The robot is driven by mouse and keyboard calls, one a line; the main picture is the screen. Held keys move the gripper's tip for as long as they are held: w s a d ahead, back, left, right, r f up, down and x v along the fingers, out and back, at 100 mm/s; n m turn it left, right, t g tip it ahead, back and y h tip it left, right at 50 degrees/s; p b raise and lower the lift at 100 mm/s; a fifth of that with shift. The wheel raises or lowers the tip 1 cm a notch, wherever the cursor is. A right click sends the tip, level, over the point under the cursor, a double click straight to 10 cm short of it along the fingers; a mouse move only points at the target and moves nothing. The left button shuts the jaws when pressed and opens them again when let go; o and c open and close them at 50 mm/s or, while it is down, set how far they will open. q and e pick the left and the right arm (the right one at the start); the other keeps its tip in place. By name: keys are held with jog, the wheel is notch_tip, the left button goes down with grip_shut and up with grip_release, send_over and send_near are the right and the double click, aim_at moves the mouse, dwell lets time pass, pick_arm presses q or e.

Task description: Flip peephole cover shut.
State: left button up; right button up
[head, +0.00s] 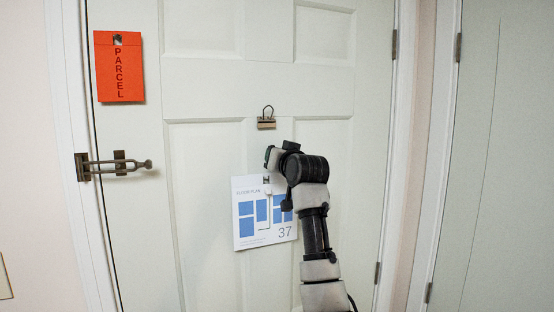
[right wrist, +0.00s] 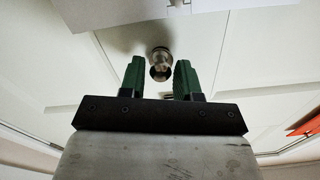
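The peephole (right wrist: 159,57) is a round metal fitting on the white door, with a rounded metal piece at its lower side that looks like its cover. In the right wrist view it shows between and just beyond my right gripper's two green fingers (right wrist: 158,80), which are open with a gap around it. I cannot tell if they touch it or exactly how the cover stands. In the head view my right gripper (head: 269,157) is at the door below the binder clip, and it hides the peephole. My left gripper is not in view.
A binder clip (head: 266,123) hangs above my right gripper, and a floor plan sheet (head: 248,233) hangs just below it. An orange parcel tag (head: 120,80) and a metal door guard (head: 130,166) are at the left. The door's upper panels (head: 200,30) are clear.

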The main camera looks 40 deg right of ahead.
jog(key=shift+o, duration=1)
jog(key=shift+w+f, duration=0.1)
jog(key=shift+f, duration=0.05)
